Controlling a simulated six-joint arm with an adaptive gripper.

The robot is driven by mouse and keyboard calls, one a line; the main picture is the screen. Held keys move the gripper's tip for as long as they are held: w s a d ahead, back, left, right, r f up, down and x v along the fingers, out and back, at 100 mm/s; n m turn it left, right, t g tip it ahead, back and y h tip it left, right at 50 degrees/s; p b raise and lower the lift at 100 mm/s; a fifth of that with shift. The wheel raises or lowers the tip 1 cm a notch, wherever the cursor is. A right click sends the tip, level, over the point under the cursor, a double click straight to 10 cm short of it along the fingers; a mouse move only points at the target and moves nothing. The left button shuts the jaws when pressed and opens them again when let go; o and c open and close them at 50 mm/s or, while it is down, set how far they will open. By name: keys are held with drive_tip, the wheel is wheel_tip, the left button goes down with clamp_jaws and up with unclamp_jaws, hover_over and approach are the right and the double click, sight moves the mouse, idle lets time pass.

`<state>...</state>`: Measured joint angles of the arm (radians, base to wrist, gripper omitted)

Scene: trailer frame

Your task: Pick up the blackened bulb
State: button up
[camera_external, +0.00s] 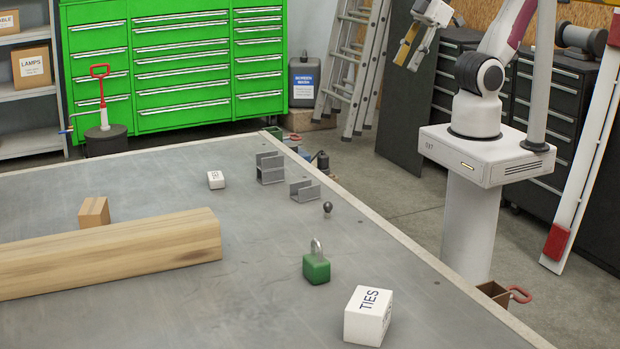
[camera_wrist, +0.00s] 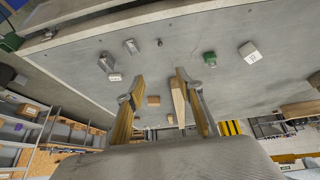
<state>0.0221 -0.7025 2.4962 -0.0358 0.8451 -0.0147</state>
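The blackened bulb (camera_external: 327,207) is a small dark round thing on the grey table, between the metal brackets and the green padlock (camera_external: 316,266). In the wrist view the bulb (camera_wrist: 159,43) is a tiny dark spot near the table's edge, beyond my fingertips. My gripper (camera_external: 413,47) is raised well above and away from the table at the top of the external view. In the wrist view my gripper (camera_wrist: 157,88) has its two yellowish fingers spread apart, with nothing held between them.
Metal brackets (camera_external: 305,190) stand beyond the bulb. A large white TIES box (camera_external: 368,316) is at the front, and a small one (camera_external: 216,180) is farther back. A long wooden beam (camera_external: 110,252) and a wood block (camera_external: 94,212) lie left. Bare table surrounds the bulb.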

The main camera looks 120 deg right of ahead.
drive_tip(key=w+d+f+n+t+h, duration=0.1)
drive_tip(key=w+d+f+n, duration=0.2)
drive_tip(key=w+d+f, duration=0.6)
drive_tip(key=w+d+f+n+h, duration=0.1)
drive_tip(key=w+d+f+n, duration=0.2)
drive_tip(key=w+d+f, duration=0.55)
drive_tip(key=a+f+n+y, duration=0.1)
drive_tip(key=f+y, duration=0.1)
drive_tip(key=f, duration=0.3)
drive_tip(key=w+a+f+n+t+y, duration=0.1)
drive_tip(key=a+f+y, duration=0.1)
drive_tip(key=f, duration=0.3)
drive_tip(key=a+f+n+t+y, duration=0.1)
drive_tip(key=a+f+y, duration=0.1)
drive_tip(key=f+y, duration=0.1)
drive_tip(key=shift+w+a+f+n, duration=0.15)
drive_tip(key=shift+f+n, duration=0.25)
drive_tip(key=shift+f, duration=0.5)
drive_tip(key=s+a+y, duration=0.1)
drive_tip(key=a+f+t, duration=0.1)
drive_tip(key=s+a+f+y, duration=0.1)
drive_tip(key=shift+s+a+t+y, duration=0.3)
drive_tip(key=shift+s, duration=0.05)
drive_tip(key=shift+s+a+t+y, duration=0.3)
drive_tip(key=shift+s+a+y, duration=0.1)
drive_tip(key=shift+a, duration=0.15)
drive_tip(key=shift+w+a, duration=0.1)
drive_tip(key=shift+x, duration=1.15)
